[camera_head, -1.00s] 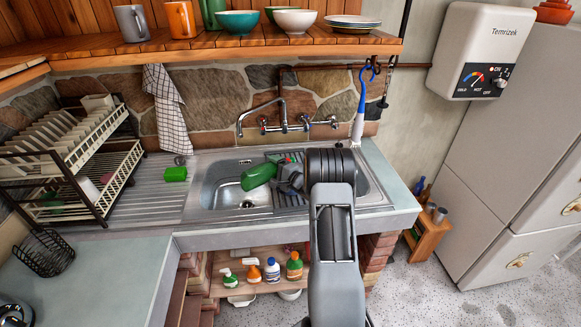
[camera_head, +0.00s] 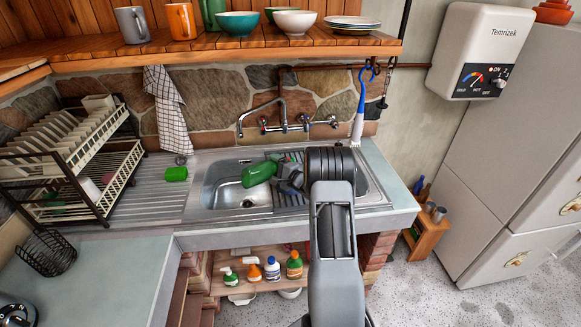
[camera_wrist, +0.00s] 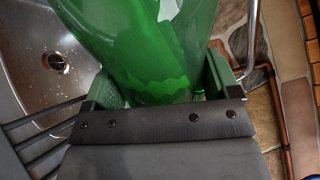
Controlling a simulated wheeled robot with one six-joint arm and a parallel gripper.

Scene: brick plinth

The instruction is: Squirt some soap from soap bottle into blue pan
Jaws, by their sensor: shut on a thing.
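My gripper (camera_head: 284,172) is shut on a green soap bottle (camera_head: 258,173) over the sink. The bottle is tilted nearly on its side, its far end pointing left and slightly down. In the wrist view the green bottle (camera_wrist: 150,45) fills the upper middle, between my two fingers. Its nozzle end cannot be made out. No blue pan can be made out in either view. The sink basin (camera_head: 222,190) lies below and left of the bottle, and its drain (camera_wrist: 55,62) shows in the wrist view.
A tap (camera_head: 280,105) rises behind the sink. A dish rack (camera_head: 75,160) stands at the left, with a green sponge (camera_head: 176,174) on the drainboard. A blue-handled brush (camera_head: 360,110) hangs at the right. Several bottles (camera_head: 272,268) stand on a shelf below.

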